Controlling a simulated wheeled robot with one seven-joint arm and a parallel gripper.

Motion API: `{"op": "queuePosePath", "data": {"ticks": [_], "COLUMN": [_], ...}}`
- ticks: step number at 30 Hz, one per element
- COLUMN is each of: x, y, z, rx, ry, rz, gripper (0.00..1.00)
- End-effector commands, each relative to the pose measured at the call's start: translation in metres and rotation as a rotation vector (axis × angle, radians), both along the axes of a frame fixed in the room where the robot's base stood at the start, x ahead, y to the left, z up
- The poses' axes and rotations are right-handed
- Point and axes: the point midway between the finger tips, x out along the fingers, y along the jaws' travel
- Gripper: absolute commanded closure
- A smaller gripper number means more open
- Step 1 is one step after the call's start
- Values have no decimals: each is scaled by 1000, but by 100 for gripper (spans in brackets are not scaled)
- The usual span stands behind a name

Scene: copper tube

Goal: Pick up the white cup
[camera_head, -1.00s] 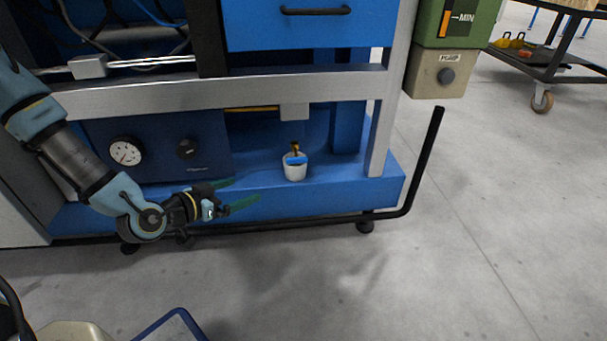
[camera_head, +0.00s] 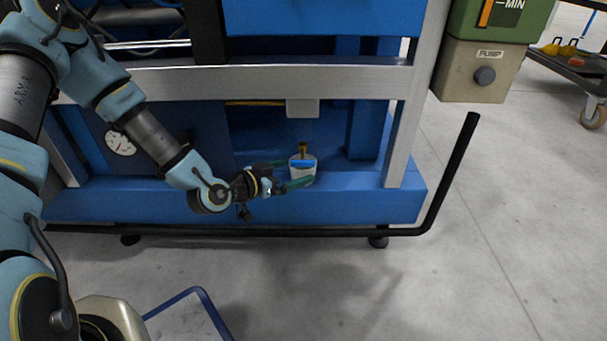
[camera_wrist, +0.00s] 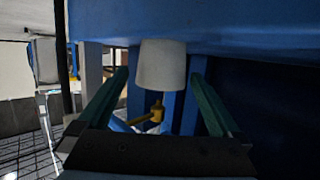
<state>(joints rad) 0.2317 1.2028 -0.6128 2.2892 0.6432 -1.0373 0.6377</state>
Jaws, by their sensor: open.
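The white cup (camera_head: 302,173) stands upright on the blue lower ledge of the machine, under a small brass outlet. In the wrist view the cup (camera_wrist: 162,66) appears between the two green fingers (camera_wrist: 157,98), with a visible gap on each side. I cannot tell exactly how deep the cup sits between the fingers.
The blue ledge (camera_head: 350,205) runs along the machine's base. A grey crossbar (camera_head: 270,80) passes above the cup, and a grey upright post (camera_head: 405,130) stands to its right. A black bent rail (camera_head: 455,165) runs in front.

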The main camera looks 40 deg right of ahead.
Motion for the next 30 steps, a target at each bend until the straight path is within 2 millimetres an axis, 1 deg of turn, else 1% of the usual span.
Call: {"op": "queuePosePath", "data": {"ticks": [1,4,6,9,16,30], "x": [1,4,5,6,7,6], "y": [-6,-19,-30,-40,-42,-41], "z": [-6,-13,-15,-17,-15,-15], "rx": [-1,-2,-2,-1,1,1], "ry": [0,-1,-1,-1,1,1], "rz": [-1,0,0,-1,0,0], "gripper": [0,0,0,0,0,53]}}
